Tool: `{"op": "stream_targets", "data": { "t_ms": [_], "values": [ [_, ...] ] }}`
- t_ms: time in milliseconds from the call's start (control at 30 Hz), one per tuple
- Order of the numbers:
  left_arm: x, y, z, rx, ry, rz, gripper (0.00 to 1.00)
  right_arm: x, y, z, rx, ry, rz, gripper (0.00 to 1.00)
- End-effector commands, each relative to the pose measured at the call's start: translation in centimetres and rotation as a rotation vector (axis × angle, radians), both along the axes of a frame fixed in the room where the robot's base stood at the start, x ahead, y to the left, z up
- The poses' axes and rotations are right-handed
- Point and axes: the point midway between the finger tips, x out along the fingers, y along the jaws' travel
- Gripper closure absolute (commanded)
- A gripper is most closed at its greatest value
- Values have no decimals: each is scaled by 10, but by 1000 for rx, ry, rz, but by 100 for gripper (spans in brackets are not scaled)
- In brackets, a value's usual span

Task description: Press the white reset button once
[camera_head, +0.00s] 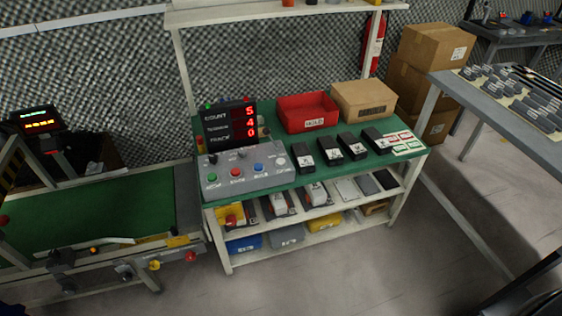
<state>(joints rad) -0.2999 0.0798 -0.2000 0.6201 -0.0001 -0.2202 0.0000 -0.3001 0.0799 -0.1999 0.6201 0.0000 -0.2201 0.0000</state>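The white button (281,161) is at the right end of the row on a grey sloped control panel (226,183). To its left in the row are a blue button (258,167), a red button (236,171) and a green button (212,177). The panel sits on the front left of a green-topped workbench (310,182). Behind it a black display (228,125) shows red digits 5, 4 and 0, top to bottom. Whether any button is pressed in is too small to tell. Neither of my grippers is in view.
A red bin (305,112), a cardboard box (364,100) and several black devices (330,150) share the bench. A conveyor (90,220) stands left and a grey table (500,105) right. The floor in front (350,275) is clear.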

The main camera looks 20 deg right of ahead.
Motion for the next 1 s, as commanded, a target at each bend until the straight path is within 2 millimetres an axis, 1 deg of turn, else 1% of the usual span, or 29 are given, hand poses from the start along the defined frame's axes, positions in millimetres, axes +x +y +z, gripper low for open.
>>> {"op": "stream_targets", "data": {
  "t_ms": [33, 233, 1000],
  "values": [
    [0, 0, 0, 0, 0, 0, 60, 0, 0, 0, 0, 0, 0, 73],
    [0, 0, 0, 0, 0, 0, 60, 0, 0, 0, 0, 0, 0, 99],
    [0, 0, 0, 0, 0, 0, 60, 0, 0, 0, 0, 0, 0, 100]
  ]
}}
